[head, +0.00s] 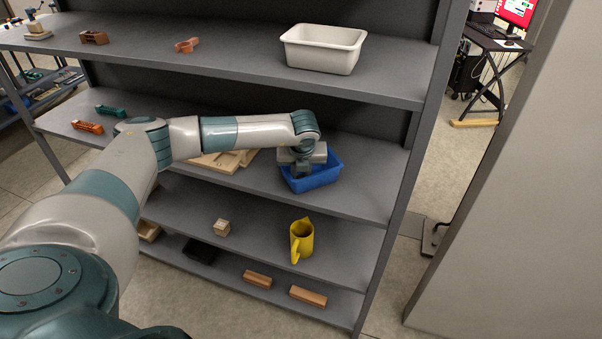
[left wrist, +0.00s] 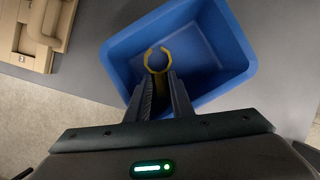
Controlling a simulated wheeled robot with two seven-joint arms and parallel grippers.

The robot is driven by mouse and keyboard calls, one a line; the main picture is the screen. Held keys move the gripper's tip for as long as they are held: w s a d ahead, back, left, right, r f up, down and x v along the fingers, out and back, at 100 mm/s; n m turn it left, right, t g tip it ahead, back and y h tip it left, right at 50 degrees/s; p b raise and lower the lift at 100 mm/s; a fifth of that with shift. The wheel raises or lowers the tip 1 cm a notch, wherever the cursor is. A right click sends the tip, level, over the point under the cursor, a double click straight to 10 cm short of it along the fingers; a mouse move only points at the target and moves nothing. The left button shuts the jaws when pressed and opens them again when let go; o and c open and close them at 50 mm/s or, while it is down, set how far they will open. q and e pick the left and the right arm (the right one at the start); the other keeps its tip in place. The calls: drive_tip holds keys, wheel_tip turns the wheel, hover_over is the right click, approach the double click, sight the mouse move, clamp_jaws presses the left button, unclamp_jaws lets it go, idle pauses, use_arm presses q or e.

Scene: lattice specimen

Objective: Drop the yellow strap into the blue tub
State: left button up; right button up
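The blue tub (head: 325,177) stands on the second shelf from the top, near its right end; it fills the upper middle of the left wrist view (left wrist: 238,50). My left gripper (head: 302,170) points down over the tub, and its fingers show in the left wrist view (left wrist: 160,88). They are shut on the yellow strap (left wrist: 157,57), whose open ring end sticks out beyond the fingertips, over the tub's inside. The strap is hidden in the head view. How high it is above the tub's floor I cannot tell. My right gripper is not in view.
A wooden tray (head: 222,160) lies left of the tub. Orange (head: 87,127) and green (head: 110,110) pieces lie further left. A white bin (head: 323,48) stands on the shelf above, and a yellow jug (head: 302,238) on the one below. The shelf's upright is close on the right.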

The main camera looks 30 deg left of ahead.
use_arm(q)
drive_tip(key=shift+r, duration=0.1)
drive_tip(key=shift+r+p, duration=0.7)
drive_tip(key=shift+p, duration=0.25)
drive_tip(key=b+v, duration=0.3)
drive_tip(key=v, duration=0.4)
drive_tip(key=shift+b, duration=0.35)
drive_tip(key=shift+d, duration=0.1)
